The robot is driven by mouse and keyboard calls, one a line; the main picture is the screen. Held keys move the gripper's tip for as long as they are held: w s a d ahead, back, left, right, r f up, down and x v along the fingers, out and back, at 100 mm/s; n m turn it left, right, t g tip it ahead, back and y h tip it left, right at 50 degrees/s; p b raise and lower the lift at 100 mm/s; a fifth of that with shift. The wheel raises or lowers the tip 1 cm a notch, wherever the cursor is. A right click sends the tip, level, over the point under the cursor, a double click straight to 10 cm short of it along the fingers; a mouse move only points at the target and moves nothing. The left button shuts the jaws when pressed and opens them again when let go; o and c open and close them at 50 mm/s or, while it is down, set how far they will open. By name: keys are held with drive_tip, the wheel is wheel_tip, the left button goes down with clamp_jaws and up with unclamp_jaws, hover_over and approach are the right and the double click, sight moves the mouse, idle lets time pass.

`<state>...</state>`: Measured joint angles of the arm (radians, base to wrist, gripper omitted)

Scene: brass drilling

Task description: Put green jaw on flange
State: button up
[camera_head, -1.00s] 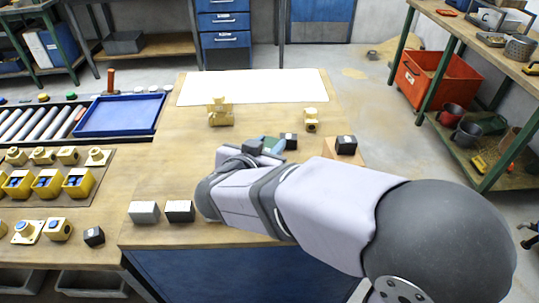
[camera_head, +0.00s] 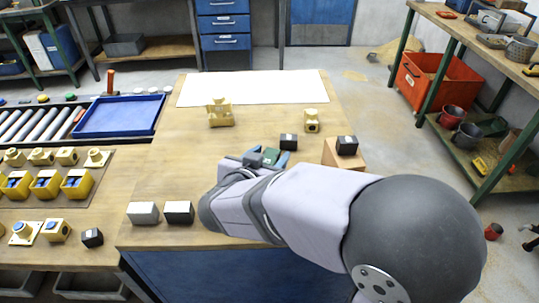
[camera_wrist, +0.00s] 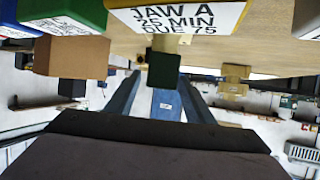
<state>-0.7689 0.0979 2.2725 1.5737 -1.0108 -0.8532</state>
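The green jaw (camera_head: 271,156) shows as a small dark green block between the fingers of my gripper (camera_head: 267,158), near the middle of the bench. In the wrist view a dark green block (camera_wrist: 163,70) sits between the two blue-grey fingertips (camera_wrist: 161,82). The gripper appears shut on it, though the contact faces are not clear. Two yellow fittings stand behind the gripper: a wider one (camera_head: 221,114) to the left and a narrower one (camera_head: 311,121) to the right. I cannot tell for sure which is the flange. Both are apart from the jaw.
A black block (camera_head: 288,142) stands close behind the gripper. Another (camera_head: 347,145) is by a wooden block (camera_head: 340,156) at right. A white sheet (camera_head: 255,87) covers the bench's back. Several yellow parts stand left.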

drive_tip(key=shift+r, duration=0.1)
drive_tip(key=shift+s+a+r, duration=0.1)
drive_tip(key=shift+s+r, duration=0.05)
drive_tip(key=p+v, duration=0.1)
drive_tip(key=v, duration=1)
drive_tip(key=shift+s+a+r, duration=0.1)
drive_tip(key=shift+s+a, duration=0.05)
drive_tip(key=shift+s, duration=0.1)
